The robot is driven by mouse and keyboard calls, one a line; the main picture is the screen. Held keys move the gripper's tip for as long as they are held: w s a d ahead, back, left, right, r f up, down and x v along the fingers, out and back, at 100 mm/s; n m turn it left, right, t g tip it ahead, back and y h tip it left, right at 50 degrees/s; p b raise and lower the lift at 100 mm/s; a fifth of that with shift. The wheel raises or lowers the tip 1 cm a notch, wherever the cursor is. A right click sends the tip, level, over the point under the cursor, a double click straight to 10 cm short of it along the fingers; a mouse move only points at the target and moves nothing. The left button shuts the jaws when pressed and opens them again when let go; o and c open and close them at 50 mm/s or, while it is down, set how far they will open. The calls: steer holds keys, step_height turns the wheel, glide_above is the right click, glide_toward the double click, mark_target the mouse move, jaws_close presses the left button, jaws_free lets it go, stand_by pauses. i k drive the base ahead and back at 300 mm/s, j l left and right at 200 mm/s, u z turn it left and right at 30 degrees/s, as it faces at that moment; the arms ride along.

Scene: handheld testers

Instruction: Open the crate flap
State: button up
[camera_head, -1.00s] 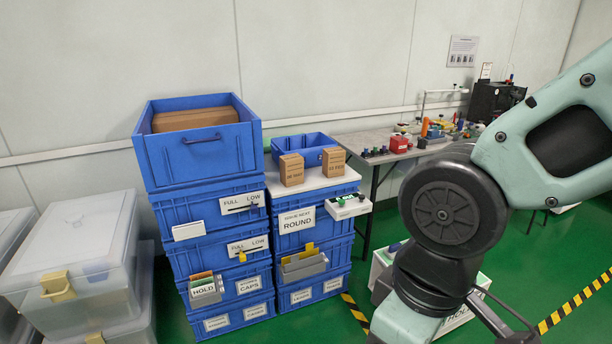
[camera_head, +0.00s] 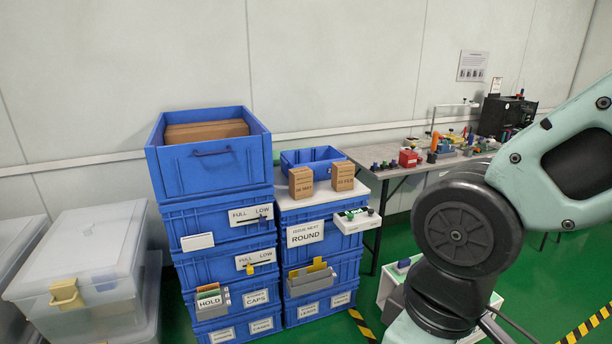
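Blue crates stand in two stacks ahead of me. The top crate of the left stack (camera_head: 168,170) is open at the top and holds brown cardboard. Its front panel (camera_head: 215,166) is upright and has a dark handle (camera_head: 212,152); this panel looks like the flap, and it appears shut. The right stack (camera_head: 315,245) is lower and has a pale board on top. My arm fills the right side of the view, well apart from the stacks. My gripper is out of frame.
Two small cartons (camera_head: 301,183) and a low blue bin (camera_head: 310,155) sit on the right stack. Clear lidded boxes (camera_head: 75,262) stand at the left. A grey workbench (camera_head: 398,171) with small items is behind. Green floor shows between the stacks and my arm.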

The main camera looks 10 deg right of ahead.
mark_target(200, 167)
steer(key=i+j, duration=1)
steer(key=i+z, duration=0.05)
